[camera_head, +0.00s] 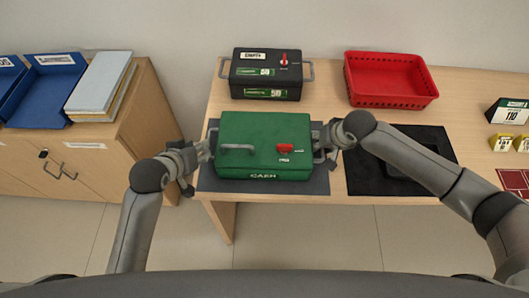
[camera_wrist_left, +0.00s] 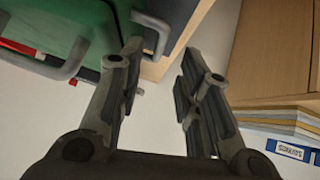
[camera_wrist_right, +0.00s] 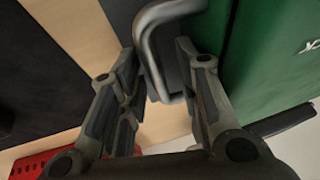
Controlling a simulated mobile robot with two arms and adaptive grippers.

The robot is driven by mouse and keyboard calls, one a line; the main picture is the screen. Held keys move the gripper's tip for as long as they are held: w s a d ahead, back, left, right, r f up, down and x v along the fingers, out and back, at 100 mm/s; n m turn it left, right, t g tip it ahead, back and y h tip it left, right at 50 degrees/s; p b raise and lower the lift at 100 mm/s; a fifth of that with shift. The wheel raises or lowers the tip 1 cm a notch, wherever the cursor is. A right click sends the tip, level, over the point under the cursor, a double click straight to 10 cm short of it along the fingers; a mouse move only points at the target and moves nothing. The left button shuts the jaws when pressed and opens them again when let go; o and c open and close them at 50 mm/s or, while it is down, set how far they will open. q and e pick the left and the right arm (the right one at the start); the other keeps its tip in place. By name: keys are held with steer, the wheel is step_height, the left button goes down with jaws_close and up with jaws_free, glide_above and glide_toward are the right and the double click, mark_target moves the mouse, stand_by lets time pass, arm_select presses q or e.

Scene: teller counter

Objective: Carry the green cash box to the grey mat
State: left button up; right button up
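The green cash box (camera_head: 262,136) sits on the grey mat (camera_head: 208,182) on the desk, with the mat's edges showing around it. It has a lid handle, a red latch and a CASH label. My left gripper (camera_head: 201,154) is at its left side; in the left wrist view its fingers are apart, with the side handle (camera_wrist_left: 155,28) by one fingertip and the gap empty. My right gripper (camera_head: 322,136) is at its right side; in the right wrist view its fingers are apart, with the other side handle (camera_wrist_right: 150,50) between them.
A black box (camera_head: 266,76) with side handles stands behind the green one. A red basket (camera_head: 390,101) is at the back. A black mat (camera_head: 437,140) lies right, partly under my right arm. A wooden cabinet (camera_head: 150,110) with blue trays stands left.

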steer(key=v, duration=1.1)
steer(key=shift+r, duration=0.35)
steer(key=shift+s+f, duration=0.1)
steer(key=shift+s, duration=0.05)
